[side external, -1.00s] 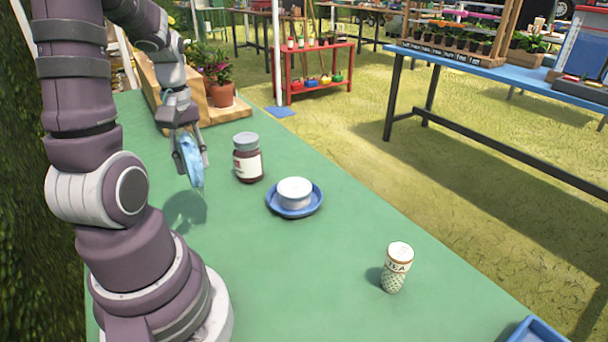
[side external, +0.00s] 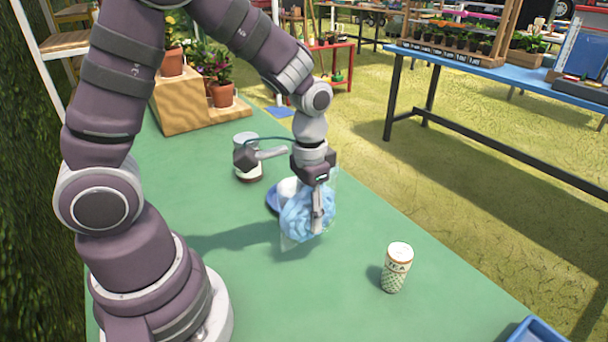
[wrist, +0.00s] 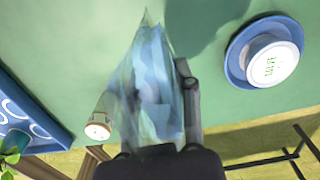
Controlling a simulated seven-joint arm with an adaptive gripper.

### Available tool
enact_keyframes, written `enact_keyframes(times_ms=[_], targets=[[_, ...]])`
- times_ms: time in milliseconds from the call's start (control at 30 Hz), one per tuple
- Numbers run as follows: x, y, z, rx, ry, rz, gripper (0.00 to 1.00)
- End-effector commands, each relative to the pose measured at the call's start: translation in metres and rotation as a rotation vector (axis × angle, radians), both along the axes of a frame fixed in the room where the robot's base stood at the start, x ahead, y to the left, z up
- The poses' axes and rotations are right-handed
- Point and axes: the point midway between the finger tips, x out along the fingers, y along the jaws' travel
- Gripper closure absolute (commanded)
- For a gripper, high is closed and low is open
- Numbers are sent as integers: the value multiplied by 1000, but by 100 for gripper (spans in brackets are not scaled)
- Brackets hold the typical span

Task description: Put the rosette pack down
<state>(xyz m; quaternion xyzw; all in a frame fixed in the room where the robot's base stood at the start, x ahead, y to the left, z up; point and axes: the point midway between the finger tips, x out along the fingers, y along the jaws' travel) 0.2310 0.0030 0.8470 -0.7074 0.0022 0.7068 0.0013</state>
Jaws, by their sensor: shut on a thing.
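The rosette pack (side external: 305,215) is a clear bag with a light blue rosette inside. My gripper (side external: 318,210) is shut on it and holds it upright above the green table, in front of the blue saucer in the side view. In the wrist view the pack (wrist: 152,85) hangs between the fingers, and one dark finger (wrist: 190,105) shows at its right. Its shadow falls on the table apart from it. I cannot tell exactly how high its lower edge is.
A white tub (wrist: 270,62) sits on a blue saucer (wrist: 234,58). A blue tray (side external: 537,330) is at the near right corner. The green table (side external: 330,300) is clear at the front.

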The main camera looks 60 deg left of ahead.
Motion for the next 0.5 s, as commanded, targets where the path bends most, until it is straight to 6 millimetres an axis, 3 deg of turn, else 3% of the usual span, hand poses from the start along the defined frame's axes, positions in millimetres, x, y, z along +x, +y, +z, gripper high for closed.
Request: enact_keyframes(times_ms=[100, 300, 500], targets=[[33, 1, -4, 0, 3, 2, 98], [78, 2, -9, 0, 3, 4, 98], [97, 2, -10, -1, 1, 4, 98]])
